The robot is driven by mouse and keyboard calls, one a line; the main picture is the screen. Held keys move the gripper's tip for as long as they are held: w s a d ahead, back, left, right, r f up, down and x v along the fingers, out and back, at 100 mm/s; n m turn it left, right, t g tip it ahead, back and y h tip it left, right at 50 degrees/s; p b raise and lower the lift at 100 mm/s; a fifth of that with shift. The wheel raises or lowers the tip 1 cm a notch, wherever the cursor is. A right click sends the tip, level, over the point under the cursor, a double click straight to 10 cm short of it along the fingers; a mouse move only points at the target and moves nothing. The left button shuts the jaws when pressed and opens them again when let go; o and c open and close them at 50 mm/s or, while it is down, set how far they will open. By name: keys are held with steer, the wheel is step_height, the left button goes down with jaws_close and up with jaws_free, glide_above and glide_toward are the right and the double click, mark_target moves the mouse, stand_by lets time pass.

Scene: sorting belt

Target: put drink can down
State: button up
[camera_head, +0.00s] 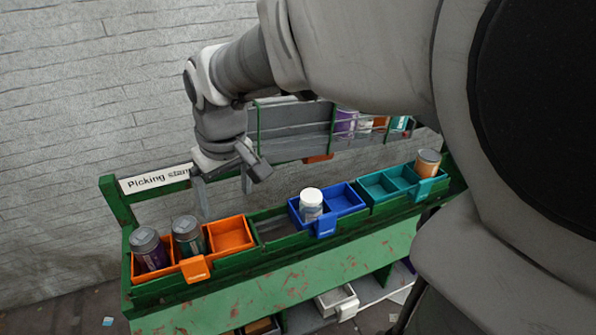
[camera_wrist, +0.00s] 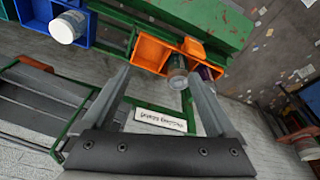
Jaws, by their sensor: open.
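My gripper (camera_head: 224,192) is open and empty above and behind the green rack. It also shows in the wrist view (camera_wrist: 161,82), with nothing between its fingers. A purple can with a grey lid (camera_head: 152,255) and a dark green can with a grey lid (camera_head: 189,243) stand upright in the orange bin (camera_head: 194,270) at the rack's left end. They also show beyond the fingers in the wrist view, the green one (camera_wrist: 177,74) nearer. I cannot tell which can is the drink can. The orange bin's right compartment (camera_head: 231,235) is empty.
A white jar (camera_head: 311,204) stands in the blue bin (camera_head: 325,226). An orange-brown container (camera_head: 428,163) stands in the teal bin (camera_head: 424,190). A bare rack stretch (camera_head: 283,226) separates orange and blue bins. A sign (camera_head: 155,178) and wire-fenced shelf (camera_head: 290,125) stand behind.

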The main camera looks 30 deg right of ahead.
steer(key=s+d+r+m+t, duration=0.1)
steer(key=s+d, duration=0.1)
steer(key=s, duration=0.5)
steer(key=s+d+r+m+t, duration=0.1)
steer(key=s+d+r+m, duration=0.1)
steer(key=s, duration=0.4)
steer(key=shift+s+d+t, duration=0.4)
steer(key=shift+d, duration=0.25)
steer(key=shift+r, duration=0.15)
step_height(320, 180, up, 6)
steer(key=p, duration=0.6)
